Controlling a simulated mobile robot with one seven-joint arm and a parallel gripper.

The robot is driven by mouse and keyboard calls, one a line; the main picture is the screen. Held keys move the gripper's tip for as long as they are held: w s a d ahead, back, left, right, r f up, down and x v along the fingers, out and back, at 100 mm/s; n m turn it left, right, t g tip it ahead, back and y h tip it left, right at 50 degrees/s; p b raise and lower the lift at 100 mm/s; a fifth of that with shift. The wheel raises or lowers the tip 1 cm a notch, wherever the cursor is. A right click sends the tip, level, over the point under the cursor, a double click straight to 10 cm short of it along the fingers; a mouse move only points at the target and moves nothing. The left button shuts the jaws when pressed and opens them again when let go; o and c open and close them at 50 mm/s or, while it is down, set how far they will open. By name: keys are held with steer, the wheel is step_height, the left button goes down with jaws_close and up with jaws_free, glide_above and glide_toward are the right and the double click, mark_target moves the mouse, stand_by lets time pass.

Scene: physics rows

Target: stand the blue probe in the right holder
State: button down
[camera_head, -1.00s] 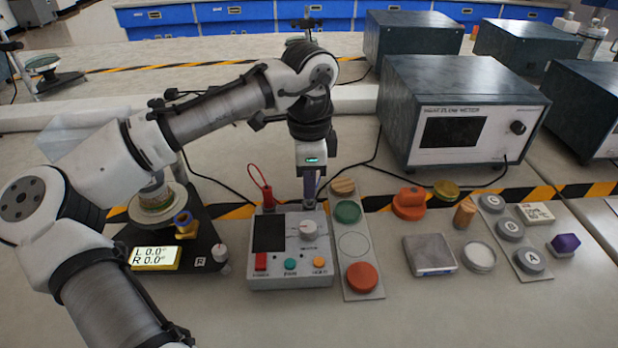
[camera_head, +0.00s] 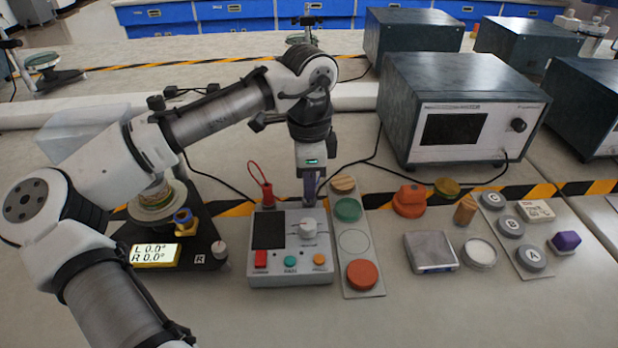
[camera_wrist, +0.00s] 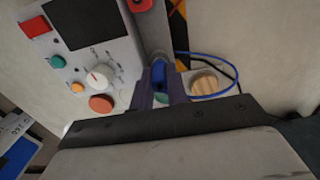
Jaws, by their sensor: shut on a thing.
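The blue probe (camera_wrist: 158,74) shows in the wrist view between my two fingers, with a blue cable (camera_wrist: 222,63) looping off to the right. My gripper (camera_head: 310,197) is shut on it at the back right corner of the grey meter box (camera_head: 290,275). The box also shows at the upper left of the wrist view (camera_wrist: 118,48). The red probe (camera_head: 267,195) stands upright at the box's back left, with a red lead.
A grey strip (camera_head: 377,285) with a green disc (camera_head: 348,210), a red disc (camera_head: 362,275) and a wooden piece (camera_head: 343,184) lies just right of the box. A large instrument (camera_head: 455,115) stands behind.

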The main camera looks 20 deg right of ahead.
steer(key=shift+f, duration=0.5)
stand_by(0.3)
steer(key=c, duration=1.3)
jaws_free()
steer(key=shift+o, duration=0.5)
steer(key=shift+o, duration=0.7)
step_height(320, 180, up, 8)
steer(key=p, duration=0.7)
steer(key=shift+f+p, duration=0.15)
steer(key=shift+p, duration=0.15)
steer(key=shift+f, duration=0.1)
